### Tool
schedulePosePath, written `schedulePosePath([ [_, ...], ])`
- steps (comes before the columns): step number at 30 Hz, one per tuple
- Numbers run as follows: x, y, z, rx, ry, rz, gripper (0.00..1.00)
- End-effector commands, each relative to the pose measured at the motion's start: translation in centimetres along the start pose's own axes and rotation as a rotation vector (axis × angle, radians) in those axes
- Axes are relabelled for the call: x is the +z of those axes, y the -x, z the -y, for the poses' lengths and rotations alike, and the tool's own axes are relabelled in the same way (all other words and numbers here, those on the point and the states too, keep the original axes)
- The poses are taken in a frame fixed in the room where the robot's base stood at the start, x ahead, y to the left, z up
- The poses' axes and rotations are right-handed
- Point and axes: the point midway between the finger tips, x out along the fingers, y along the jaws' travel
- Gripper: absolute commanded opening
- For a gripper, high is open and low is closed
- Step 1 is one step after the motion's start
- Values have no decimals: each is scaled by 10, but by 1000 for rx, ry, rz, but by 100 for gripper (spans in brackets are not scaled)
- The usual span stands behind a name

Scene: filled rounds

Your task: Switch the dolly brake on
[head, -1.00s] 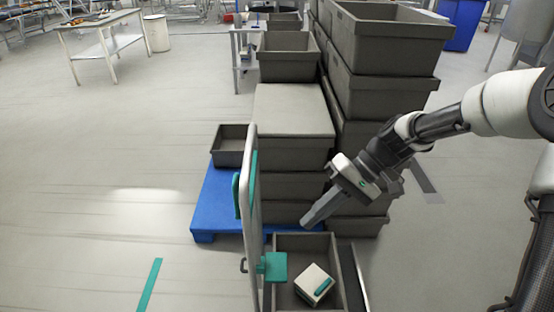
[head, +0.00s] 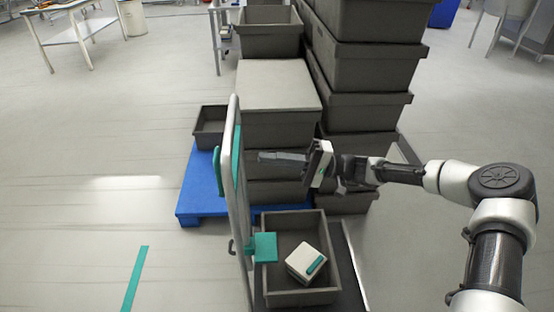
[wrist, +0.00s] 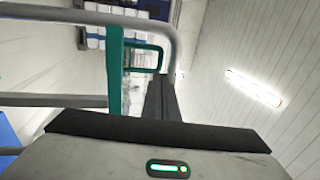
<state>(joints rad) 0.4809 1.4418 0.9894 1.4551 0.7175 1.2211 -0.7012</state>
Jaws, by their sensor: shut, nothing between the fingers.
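The dolly stands in front of me; its grey upright handle frame (head: 234,190) is seen nearly edge-on. A teal block (head: 262,247) sits low on the frame, beside the crate on the deck. A teal panel (head: 237,152) is higher on the frame; a teal upright strip (wrist: 115,75) and a teal loop (wrist: 145,58) show in the wrist view. I cannot tell which teal part is the brake. My gripper (head: 262,157) is shut and empty, pointing left at the upper frame. Its fingers (wrist: 163,98) look close to the teal loop; contact cannot be told.
A grey crate (head: 270,290) on the dolly deck holds a white box (head: 302,262) with a teal strip. Behind are a blue pallet (head: 200,190) and tall stacks of grey crates (head: 365,65). The floor to the left is open.

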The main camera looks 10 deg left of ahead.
Motion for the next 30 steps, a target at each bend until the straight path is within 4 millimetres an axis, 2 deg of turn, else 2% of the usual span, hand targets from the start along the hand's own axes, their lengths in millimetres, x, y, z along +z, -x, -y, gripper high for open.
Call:
schedulePosePath([
  [1,1,-12,0,-1,-1,5,0],
  [6,1,-49,0,0,-2,5,0],
  [12,1,-80,-1,1,-1,3,0],
  [18,1,-93,0,2,-1,2,0],
  [30,1,-98,0,2,-1,2,0],
])
